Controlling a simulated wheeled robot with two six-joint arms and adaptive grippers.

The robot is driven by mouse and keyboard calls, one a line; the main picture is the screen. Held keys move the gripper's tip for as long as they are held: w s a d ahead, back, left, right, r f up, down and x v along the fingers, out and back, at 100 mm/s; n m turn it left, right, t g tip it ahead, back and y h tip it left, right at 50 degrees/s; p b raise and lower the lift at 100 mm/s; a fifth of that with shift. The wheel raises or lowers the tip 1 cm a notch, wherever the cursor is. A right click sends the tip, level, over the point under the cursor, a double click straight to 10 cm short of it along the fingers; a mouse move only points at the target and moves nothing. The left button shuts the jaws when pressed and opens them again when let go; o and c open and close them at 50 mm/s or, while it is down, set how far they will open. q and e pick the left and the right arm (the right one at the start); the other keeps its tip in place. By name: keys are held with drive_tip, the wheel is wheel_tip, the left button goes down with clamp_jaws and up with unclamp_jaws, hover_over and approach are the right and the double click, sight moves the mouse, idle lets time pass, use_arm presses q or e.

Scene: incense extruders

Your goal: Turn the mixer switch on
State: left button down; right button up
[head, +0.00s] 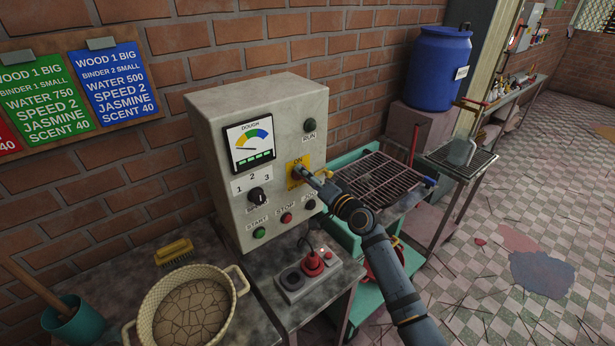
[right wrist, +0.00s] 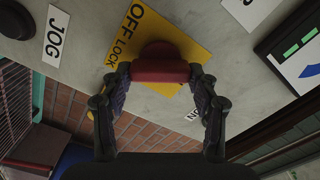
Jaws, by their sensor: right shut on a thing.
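The mixer switch is a red handle (right wrist: 160,71) on a yellow plate marked OFF, LOCK and ON. The plate (head: 304,160) is on the front of the grey control box (head: 233,105) in the head view, and it fills the top middle of the right wrist view (right wrist: 190,42). My right gripper (head: 303,175) is at the plate, its fingers on both sides of the red handle and shut on it. In the head view the gripper hides most of the handle. My left gripper is not in view.
The box also bears a dough gauge (head: 250,143), a speed knob (head: 257,196) and START, STOP and JOG buttons below. A red-knobbed control (head: 313,264) stands on the bench beneath. A woven basket (head: 193,306) and brush (head: 174,252) are at the left.

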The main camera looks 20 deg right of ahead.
drive_tip(key=m+p, duration=0.1)
drive_tip(key=m, duration=0.5)
drive_tip(key=shift+f+p, duration=0.15)
drive_tip(key=shift+p, duration=0.15)
drive_tip(key=shift+m, duration=0.4)
drive_tip(key=o, duration=1.1)
drive_tip(key=shift+o, duration=0.2)
drive_tip(key=shift+d, duration=0.1)
drive_tip(key=v, duration=1.2)
